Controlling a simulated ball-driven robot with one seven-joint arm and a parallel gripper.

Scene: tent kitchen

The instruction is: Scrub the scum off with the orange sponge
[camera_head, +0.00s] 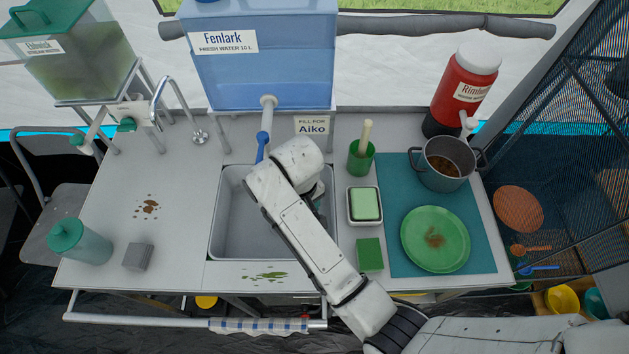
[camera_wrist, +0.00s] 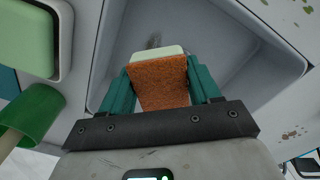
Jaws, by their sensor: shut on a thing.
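My gripper (camera_wrist: 158,88) is shut on the orange sponge (camera_wrist: 160,84), which sits between its teal fingers with a pale green-white end showing beyond the orange. In the head view my arm hides the gripper and sponge over the grey sink (camera_head: 231,235); its basin also shows behind them in the wrist view (camera_wrist: 240,45). A greyish-brown smear (camera_wrist: 153,41) marks the basin just beyond the sponge. I cannot tell whether the sponge touches the basin. Other marks are green spots (camera_head: 264,276) on the front rim, brown spots (camera_head: 147,207) on the left counter, and a brown stain on the green plate (camera_head: 450,225).
Right of the sink stand a green cup with a handle (camera_head: 361,160), a pale green soap in a dish (camera_head: 365,203) and a green sponge (camera_head: 370,254). A grey pot (camera_head: 445,163) stands behind the plate. A blue water tank (camera_head: 265,75) with a tap stands behind the sink.

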